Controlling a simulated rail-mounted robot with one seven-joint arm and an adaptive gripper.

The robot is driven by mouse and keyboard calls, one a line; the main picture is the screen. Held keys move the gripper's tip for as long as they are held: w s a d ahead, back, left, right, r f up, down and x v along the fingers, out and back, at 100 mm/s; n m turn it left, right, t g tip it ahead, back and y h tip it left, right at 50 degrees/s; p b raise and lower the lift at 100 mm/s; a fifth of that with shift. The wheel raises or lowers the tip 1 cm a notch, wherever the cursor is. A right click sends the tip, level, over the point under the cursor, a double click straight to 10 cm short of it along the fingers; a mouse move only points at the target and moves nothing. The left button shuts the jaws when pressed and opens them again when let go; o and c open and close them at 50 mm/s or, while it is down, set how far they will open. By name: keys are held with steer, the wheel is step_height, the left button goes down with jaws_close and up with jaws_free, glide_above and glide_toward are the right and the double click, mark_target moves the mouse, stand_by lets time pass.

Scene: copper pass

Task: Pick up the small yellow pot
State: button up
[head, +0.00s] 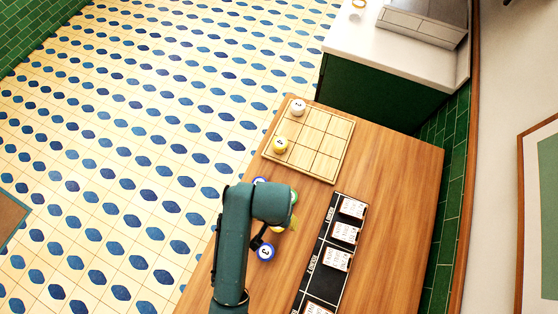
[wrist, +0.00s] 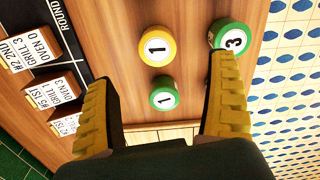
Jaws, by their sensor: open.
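In the wrist view a yellow pot (wrist: 157,46) with a "1" on its round white top stands on the wooden table. A green pot (wrist: 164,95) marked "1" stands close below it in the picture. A larger green pot (wrist: 230,36) marked "3" is to the right, by the right finger's tip. My gripper (wrist: 161,70) is open, its fingers spread wide to either side of the two "1" pots, nothing held. In the head view my arm partly hides the pots around my gripper (head: 262,237). Another yellow pot (head: 280,145) stands on the grid board.
The light wooden grid board (head: 321,140) also bears a white pot (head: 298,107). A black strip (head: 322,272) with several printed cards lies to the right. A white counter (head: 392,52) stands beyond the table.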

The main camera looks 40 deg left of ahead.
step_height(320, 180, down, 7)
steer(key=shift+r, duration=0.1)
steer(key=f, duration=0.3)
steer(key=f+b, duration=0.1)
steer(key=f, duration=0.1)
steer(key=shift+w+d+f, duration=0.2)
steer(key=shift+w+f, duration=0.05)
steer(key=shift+f, duration=0.05)
steer(key=c, duration=1.3)
steer(key=shift+c, duration=0.3)
steer(key=shift+r, duration=0.15)
